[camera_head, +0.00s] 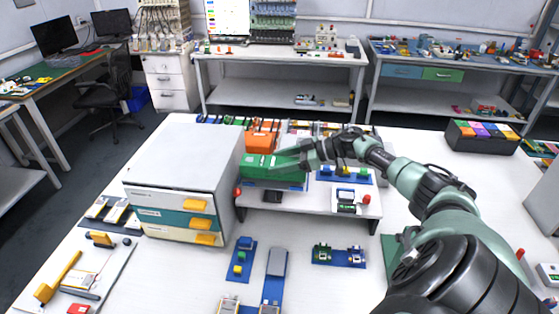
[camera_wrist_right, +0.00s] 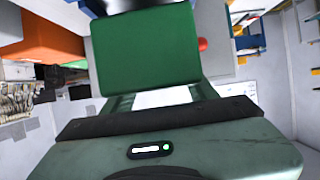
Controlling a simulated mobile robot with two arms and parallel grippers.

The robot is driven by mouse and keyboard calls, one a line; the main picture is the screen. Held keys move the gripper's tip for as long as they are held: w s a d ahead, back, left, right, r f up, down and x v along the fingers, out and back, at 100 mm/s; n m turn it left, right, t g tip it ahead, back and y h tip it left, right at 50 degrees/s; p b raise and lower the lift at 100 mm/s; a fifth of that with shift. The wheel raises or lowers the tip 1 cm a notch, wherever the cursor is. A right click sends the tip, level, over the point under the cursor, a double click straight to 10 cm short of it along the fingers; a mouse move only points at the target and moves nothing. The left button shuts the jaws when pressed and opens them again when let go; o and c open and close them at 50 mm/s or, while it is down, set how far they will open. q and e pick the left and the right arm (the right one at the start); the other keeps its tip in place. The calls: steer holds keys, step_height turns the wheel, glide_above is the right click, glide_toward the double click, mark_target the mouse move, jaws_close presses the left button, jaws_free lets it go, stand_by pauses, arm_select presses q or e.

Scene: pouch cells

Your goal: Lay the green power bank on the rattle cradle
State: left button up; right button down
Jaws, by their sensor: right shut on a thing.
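The green power bank (camera_head: 258,167) is a box-shaped block above the small white raised shelf, right beside the drawer cabinet. My right gripper (camera_head: 286,161) reaches in from the right and is shut on it. In the right wrist view the power bank (camera_wrist_right: 145,52) shows as a broad green face at the ends of my gripper fingers (camera_wrist_right: 160,97). A blue base (camera_head: 290,187) shows under the power bank's lower edge; it may be the rattle cradle, but most of it is hidden. I cannot tell whether the two touch. My left gripper is not in view.
A grey drawer cabinet (camera_head: 183,167) with yellow handles stands close to the left. An orange block (camera_head: 262,139) stands just behind the power bank. A dark phone-like item (camera_head: 272,196) and blue fixtures (camera_head: 345,175) are on the shelf. Blue trays (camera_head: 340,257) lie in front.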

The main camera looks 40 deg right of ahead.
steer(key=shift+r+p, duration=0.1)
steer(key=shift+p, duration=0.55)
stand_by(1.5)
steer(key=shift+f+b, duration=0.95)
steer(key=shift+f, duration=0.3)
steer(key=shift+c, duration=1.9)
jaws_free()
steer(key=shift+f, duration=0.1)
steer(key=shift+s+d, duration=0.3)
steer(key=shift+s, duration=0.1)
steer(key=b+v, duration=0.1)
steer(key=v, duration=0.5)
steer(key=shift+s+r+b, duration=0.2)
steer(key=shift+b, duration=0.2)
steer(key=shift+s+d+r, duration=0.1)
steer(key=shift+d+r, duration=0.05)
steer(key=shift+r, duration=0.1)
